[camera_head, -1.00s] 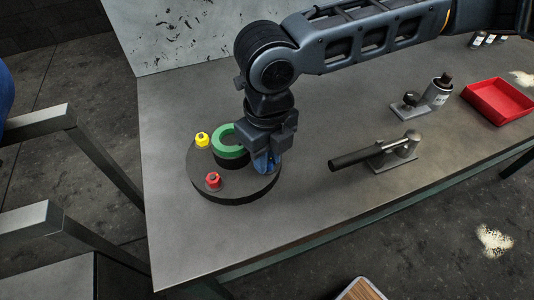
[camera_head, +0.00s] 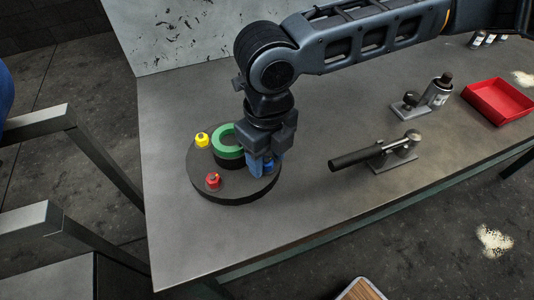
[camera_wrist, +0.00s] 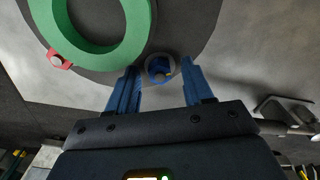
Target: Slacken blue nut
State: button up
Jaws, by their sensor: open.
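The blue nut (camera_wrist: 158,69) sits on the right side of the round dark base (camera_head: 236,196). In the wrist view it lies between the blue fingers of my gripper (camera_wrist: 157,85), with a gap on each side. In the head view the nut (camera_head: 268,166) is partly hidden by my gripper (camera_head: 265,168), which points down over it. My gripper is open. A green ring (camera_head: 226,151) stands in the middle of the base, left of my gripper. A red nut (camera_head: 213,180) is at the front and a yellow nut (camera_head: 202,140) at the back left.
A clamp-like tool with a dark handle (camera_head: 352,158) lies on the grey table (camera_head: 300,220) to the right. The table front is clear.

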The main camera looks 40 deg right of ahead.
aim_at(267, 161)
jog(key=shift+r, duration=3.95)
